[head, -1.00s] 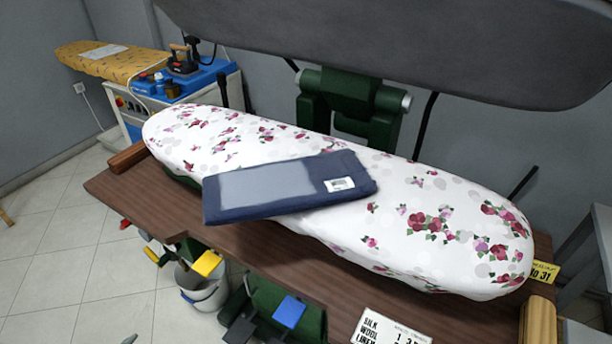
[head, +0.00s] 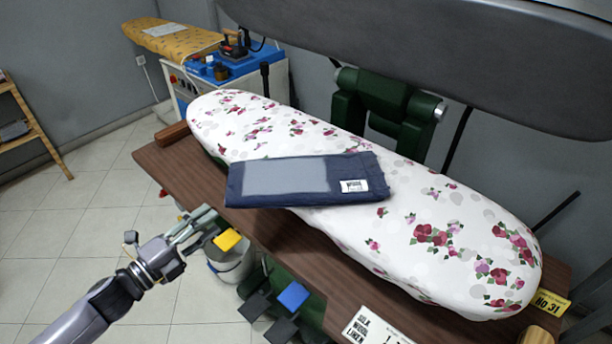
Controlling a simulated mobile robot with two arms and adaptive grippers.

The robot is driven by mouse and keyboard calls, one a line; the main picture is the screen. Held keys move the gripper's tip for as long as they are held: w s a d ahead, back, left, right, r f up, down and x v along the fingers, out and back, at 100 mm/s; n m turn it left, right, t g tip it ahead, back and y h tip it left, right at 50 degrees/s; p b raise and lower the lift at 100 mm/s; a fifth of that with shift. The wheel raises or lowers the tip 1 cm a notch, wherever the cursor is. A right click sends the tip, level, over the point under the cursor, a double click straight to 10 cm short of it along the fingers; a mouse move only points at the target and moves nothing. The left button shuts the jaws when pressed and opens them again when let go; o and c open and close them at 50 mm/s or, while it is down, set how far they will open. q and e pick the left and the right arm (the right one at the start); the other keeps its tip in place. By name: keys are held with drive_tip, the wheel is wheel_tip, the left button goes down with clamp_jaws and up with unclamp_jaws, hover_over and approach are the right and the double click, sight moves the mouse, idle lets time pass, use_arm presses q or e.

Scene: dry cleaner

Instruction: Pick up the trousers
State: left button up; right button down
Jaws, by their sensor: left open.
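The trousers (head: 285,178) are a folded dark blue bundle with a lighter grey-blue panel and a small white label at the right end. They lie flat on the white floral ironing pad (head: 450,215), slightly left of its middle, their front edge near the pad's front edge. My left gripper (head: 208,222) is open and empty, in front of the wooden table's left front edge. It is apart from the trousers, to the left and nearer. My right gripper is not in view.
The grey upper press plate (head: 440,50) hangs over the back of the pad. The brown table (head: 190,172) carries the pad. A yellow pedal (head: 227,240), a blue pedal (head: 293,295) and a bucket (head: 235,265) are below. Open tiled floor (head: 70,240) lies left.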

sight(240, 191)
use_arm(q)
drive_tip(key=p+x, duration=0.1)
drive_tip(key=x, duration=0.4)
drive_tip(key=shift+w+d+r, duration=0.1)
drive_tip(key=shift+w+r, duration=0.05)
drive_tip(key=shift+w+d+p, duration=0.3)
drive_tip(key=shift+w, duration=0.1)
drive_tip(key=shift+w+d, duration=0.1)
drive_tip(key=shift+w, duration=0.1)
drive_tip(key=x, duration=0.1)
drive_tip(key=p+x, duration=0.2)
drive_tip(key=x, duration=0.1)
drive_tip(key=shift+w+r, duration=0.2)
drive_tip(key=shift+r, duration=0.1)
drive_tip(key=shift+w+f, duration=0.1)
drive_tip(key=shift+w, duration=0.15)
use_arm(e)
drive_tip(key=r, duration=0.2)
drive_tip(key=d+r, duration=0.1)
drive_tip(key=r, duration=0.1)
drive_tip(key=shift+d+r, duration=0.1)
use_arm(q)
drive_tip(key=shift+s, duration=0.1)
drive_tip(key=shift+c, duration=0.3)
drive_tip(key=c, duration=0.4)
clamp_jaws()
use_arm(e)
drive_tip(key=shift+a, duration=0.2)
